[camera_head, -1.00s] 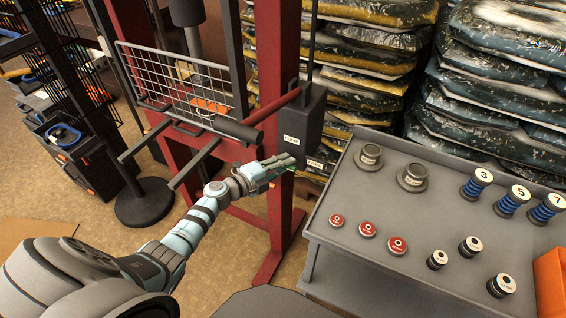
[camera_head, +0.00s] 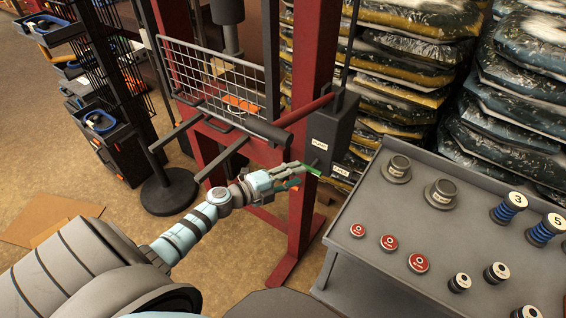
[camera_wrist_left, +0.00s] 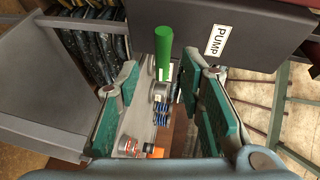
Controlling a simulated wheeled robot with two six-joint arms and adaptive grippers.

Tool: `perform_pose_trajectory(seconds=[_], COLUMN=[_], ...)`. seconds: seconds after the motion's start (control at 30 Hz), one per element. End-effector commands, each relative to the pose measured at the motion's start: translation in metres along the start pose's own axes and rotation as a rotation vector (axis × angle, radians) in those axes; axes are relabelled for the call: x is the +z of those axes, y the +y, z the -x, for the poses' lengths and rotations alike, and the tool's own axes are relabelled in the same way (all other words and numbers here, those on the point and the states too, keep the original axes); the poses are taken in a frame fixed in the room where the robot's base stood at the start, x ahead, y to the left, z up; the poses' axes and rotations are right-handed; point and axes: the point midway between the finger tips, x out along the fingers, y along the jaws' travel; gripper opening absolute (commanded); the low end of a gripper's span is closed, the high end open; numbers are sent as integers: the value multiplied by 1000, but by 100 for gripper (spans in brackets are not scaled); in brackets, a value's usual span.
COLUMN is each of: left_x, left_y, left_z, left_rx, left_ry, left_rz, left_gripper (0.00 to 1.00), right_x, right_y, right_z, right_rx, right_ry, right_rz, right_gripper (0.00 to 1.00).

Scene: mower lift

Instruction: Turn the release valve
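The release valve shows as a green handle (camera_head: 313,171) at the lower front of the dark pump box (camera_head: 331,128). In the left wrist view the green handle (camera_wrist_left: 163,50) stands upright beside the "PUMP" label (camera_wrist_left: 218,40). My left gripper (camera_head: 300,179) is just left of the box with its fingers spread. In the left wrist view, the left gripper (camera_wrist_left: 162,75) has teal pads well apart. The handle appears in the gap near the fingertips, with no pad visibly touching it. My right gripper is out of view.
A grey table (camera_head: 431,239) with weights, spools and red-topped discs stands close on the right. A red press frame (camera_head: 304,130) with a wire guard (camera_head: 215,80) stands behind my left arm. Stacked bags (camera_head: 400,60) fill the back. Open floor lies at left.

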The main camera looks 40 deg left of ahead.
Motion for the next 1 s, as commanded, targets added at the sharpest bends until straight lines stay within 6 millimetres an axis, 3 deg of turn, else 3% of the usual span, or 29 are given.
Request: perform_pose_trajectory(seconds=[0.1, 0.27, 0.83, 0.93, 1.0], left_x=[-1, -1, 2, 26, 58], left_y=[2, 1, 1, 11, 40], left_z=[32, 56, 59, 64, 76], left_rx=[6, 3, 2, 14, 48], left_ry=[3, 2, -9, -106, -238], left_rz=[-2, 1, 8, 92, 222], left_gripper=[35, 35, 35, 35, 35], right_x=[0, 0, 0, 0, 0], right_y=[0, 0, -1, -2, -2], right_z=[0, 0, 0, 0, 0], right_rx=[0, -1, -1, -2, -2], right_ry=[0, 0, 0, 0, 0], right_rz=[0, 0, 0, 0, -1], right_gripper=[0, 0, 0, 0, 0])
